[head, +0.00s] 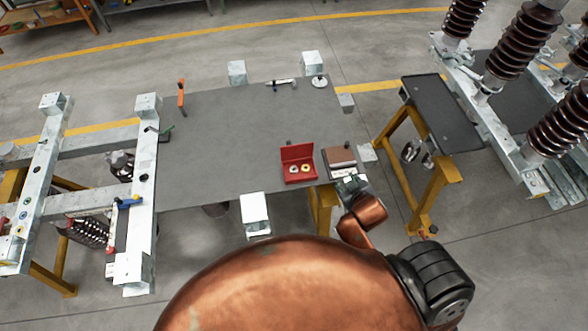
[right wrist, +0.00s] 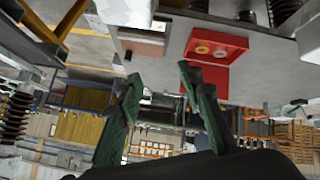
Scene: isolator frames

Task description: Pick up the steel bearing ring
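The steel bearing ring (head: 293,169) lies in an open red box (head: 298,151) on the grey table, left of a yellow ring (head: 305,169). In the right wrist view, the box (right wrist: 232,43) appears turned around, with the steel ring (right wrist: 220,52) right of the yellow ring (right wrist: 202,49). My right gripper (head: 346,180) is at the table's near right edge, right of and nearer than the box. Its green fingers (right wrist: 160,76) are apart with nothing between them. My left gripper is not in view.
A brown and white case (head: 339,158) lies right of the red box, close to my right gripper. The grey table (head: 235,130) is mostly clear in the middle. A white block (head: 255,212) stands at its near edge. A yellow-legged stand (head: 440,112) is to the right.

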